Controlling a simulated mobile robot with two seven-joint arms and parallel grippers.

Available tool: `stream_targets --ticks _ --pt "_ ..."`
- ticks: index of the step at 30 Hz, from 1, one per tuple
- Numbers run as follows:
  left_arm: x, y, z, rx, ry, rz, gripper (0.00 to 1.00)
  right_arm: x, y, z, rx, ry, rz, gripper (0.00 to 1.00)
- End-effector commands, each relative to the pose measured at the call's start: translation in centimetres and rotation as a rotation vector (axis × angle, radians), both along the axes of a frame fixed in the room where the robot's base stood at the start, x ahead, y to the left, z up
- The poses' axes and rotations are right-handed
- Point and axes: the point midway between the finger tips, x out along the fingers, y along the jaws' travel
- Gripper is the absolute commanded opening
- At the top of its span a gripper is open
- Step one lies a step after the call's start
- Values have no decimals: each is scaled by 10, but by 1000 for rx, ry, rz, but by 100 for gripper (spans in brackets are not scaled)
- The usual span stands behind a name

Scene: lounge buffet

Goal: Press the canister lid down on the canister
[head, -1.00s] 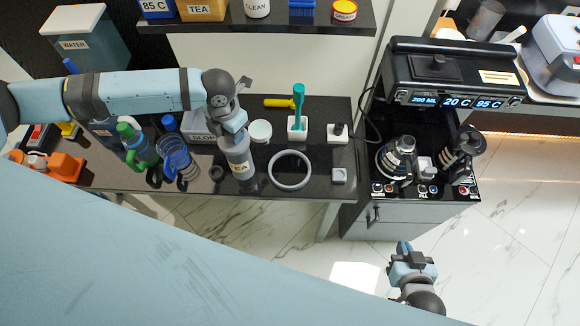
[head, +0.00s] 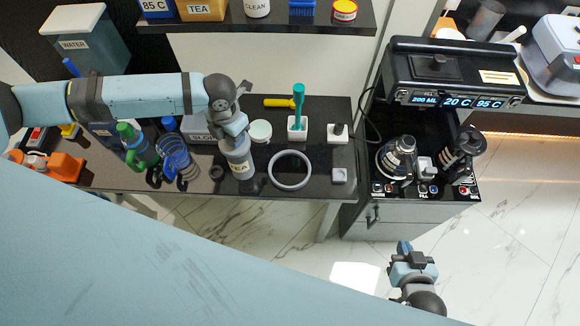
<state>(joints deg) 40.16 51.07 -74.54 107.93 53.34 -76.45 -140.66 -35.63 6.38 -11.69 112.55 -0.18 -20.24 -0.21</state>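The grey canister (head: 241,168) with a TEA label stands upright on the dark counter, left of the grey ring. My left gripper (head: 235,136) is directly over its top, pointing down, touching it or very close. The gripper hides most of the canister's top, so I cannot tell how the lid sits or whether the fingers are open or shut. My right gripper (head: 404,248) is low at the right, over the floor and away from the counter. It holds nothing that I can see; its finger gap is unclear.
Close to the canister are a white round piece (head: 260,131), a grey ring (head: 290,170) and a SLOP box (head: 201,128). A blue wire-like holder (head: 178,160) and a green bottle (head: 137,150) stand left. A teal-handled tool (head: 298,105) stands behind. A black dispenser (head: 455,75) is right.

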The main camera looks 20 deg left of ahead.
Motion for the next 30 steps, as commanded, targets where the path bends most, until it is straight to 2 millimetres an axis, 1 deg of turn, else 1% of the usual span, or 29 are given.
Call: stream_targets --ticks 9,10,13,14,19,20,21,22,30 --pt "0 0 -6 1 1 0 0 -1 0 0 0 2 -1 0" --pt "0 0 -6 1 1 0 40 -1 0 0 0 2 -1 0" --pt "0 0 -6 1 1 0 63 -1 0 0 0 2 -1 0" --pt "0 0 -6 0 1 0 65 -1 0 0 0 2 -1 0" --pt "0 0 -6 0 1 0 65 -1 -1 0 0 2 -1 0" --pt "0 0 -6 0 1 0 61 -1 -1 0 0 2 -1 0" --pt "0 0 -6 0 1 0 52 -1 -1 0 -1 2 -2 0" --pt "0 0 -6 0 0 0 50 -1 -1 0 -1 2 -2 0" --pt "0 0 -5 0 0 0 50 -1 -1 0 -1 1 -2 0"
